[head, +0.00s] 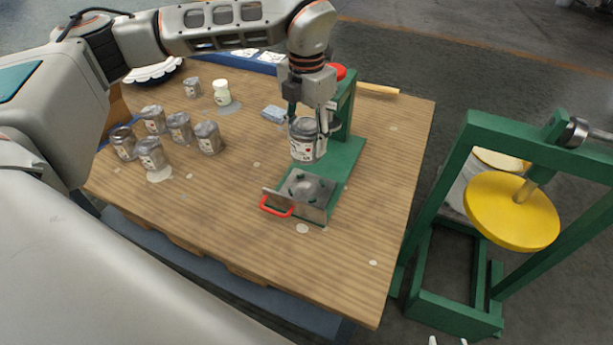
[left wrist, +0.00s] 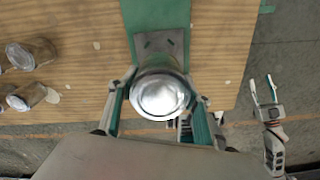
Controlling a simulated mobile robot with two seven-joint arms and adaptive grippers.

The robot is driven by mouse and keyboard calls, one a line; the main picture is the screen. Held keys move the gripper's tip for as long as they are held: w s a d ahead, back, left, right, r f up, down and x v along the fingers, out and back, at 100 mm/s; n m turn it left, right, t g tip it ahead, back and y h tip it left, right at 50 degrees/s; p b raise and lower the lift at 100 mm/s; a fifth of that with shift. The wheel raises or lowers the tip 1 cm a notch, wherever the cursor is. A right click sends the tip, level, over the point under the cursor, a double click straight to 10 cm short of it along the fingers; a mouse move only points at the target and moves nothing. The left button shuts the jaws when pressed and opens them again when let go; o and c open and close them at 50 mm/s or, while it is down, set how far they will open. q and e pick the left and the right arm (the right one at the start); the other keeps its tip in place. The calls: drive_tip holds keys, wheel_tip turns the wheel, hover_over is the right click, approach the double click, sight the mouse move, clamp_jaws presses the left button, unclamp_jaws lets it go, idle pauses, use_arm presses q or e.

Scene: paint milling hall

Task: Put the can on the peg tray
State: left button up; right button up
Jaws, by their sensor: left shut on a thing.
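The silver can with a white label (head: 302,150) is upright in my left gripper (head: 313,125), whose fingers are shut around its sides. In the left wrist view the can's round metal end (left wrist: 160,97) shows between the fingers (left wrist: 160,105). The peg tray (head: 322,212) is a metal plate with small green pegs and a red front handle, on the green press base. The can is held above the rear part of the tray, apart from it as far as I can tell. The tray also shows in the left wrist view (left wrist: 172,38). My right gripper (left wrist: 264,90) is open and empty.
The green press (head: 343,153) with a red knob stands behind the can. Several other cans (head: 179,128) and a white-lidded jar (head: 221,92) stand on the wooden table's left. A green frame with a yellow disc (head: 512,210) stands to the right. The table's front right is clear.

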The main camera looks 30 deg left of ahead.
use_arm(q)
wheel_tip(320, 180, down, 12)
drive_tip(key=shift+f+p, duration=0.15)
drive_tip(key=shift+p, duration=0.2)
drive_tip(key=shift+f, duration=0.2)
drive_tip(key=shift+f, duration=0.2)
drive_tip(key=o, duration=1.3)
drive_tip(key=shift+o, duration=0.4)
